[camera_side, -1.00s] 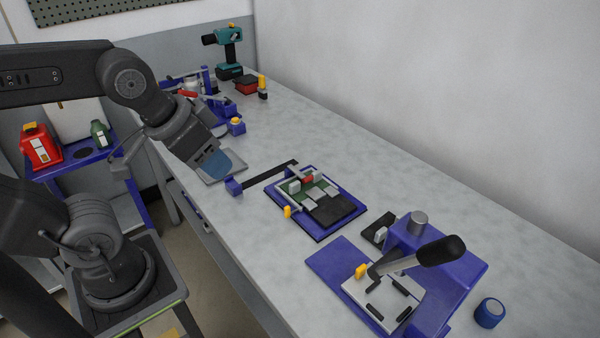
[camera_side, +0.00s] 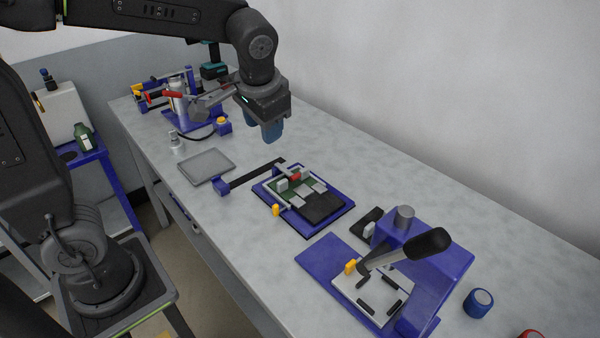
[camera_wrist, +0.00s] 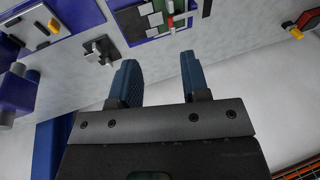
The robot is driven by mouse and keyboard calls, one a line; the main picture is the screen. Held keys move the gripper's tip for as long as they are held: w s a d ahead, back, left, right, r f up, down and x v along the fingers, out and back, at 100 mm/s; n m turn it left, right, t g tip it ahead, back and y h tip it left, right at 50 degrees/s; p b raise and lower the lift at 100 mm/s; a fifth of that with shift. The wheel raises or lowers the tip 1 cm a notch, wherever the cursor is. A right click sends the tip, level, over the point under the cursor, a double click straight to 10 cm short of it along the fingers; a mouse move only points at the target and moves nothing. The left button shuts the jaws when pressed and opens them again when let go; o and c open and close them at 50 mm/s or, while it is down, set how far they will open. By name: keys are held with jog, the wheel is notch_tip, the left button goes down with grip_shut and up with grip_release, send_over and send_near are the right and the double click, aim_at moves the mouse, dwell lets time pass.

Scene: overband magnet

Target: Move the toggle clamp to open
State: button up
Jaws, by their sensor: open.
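What looks like the toggle clamp is a red-handled lever (camera_side: 163,96) at a blue fixture (camera_side: 205,120) at the far left of the bench. Its red handle lies close to level beside an upright whitish cylinder (camera_side: 179,104). The joint of the clamp is too small to read. My gripper (camera_side: 272,134) hangs above the bench, to the right of that fixture and apart from it, blue fingers pointing down. The wrist view shows its two fingers (camera_wrist: 158,82) apart with nothing between them. I cannot make out the clamp in the wrist view.
A blue board fixture (camera_side: 262,195) sits mid-bench, with a grey tray (camera_side: 206,166) to its left. A blue press-like station (camera_side: 455,262) with a black-handled lever (camera_side: 425,243) stands front right. The wall bounds the bench's right side.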

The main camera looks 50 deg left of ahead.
jog(key=w+f+g+y, duration=0.2)
jog(key=w+f, duration=0.3)
jog(key=w, duration=0.4)
jog(key=y, duration=0.2)
send_near(299, 175)
jog(key=x, duration=0.8)
jog(key=shift+a+f, duration=0.25)
grip_shut()
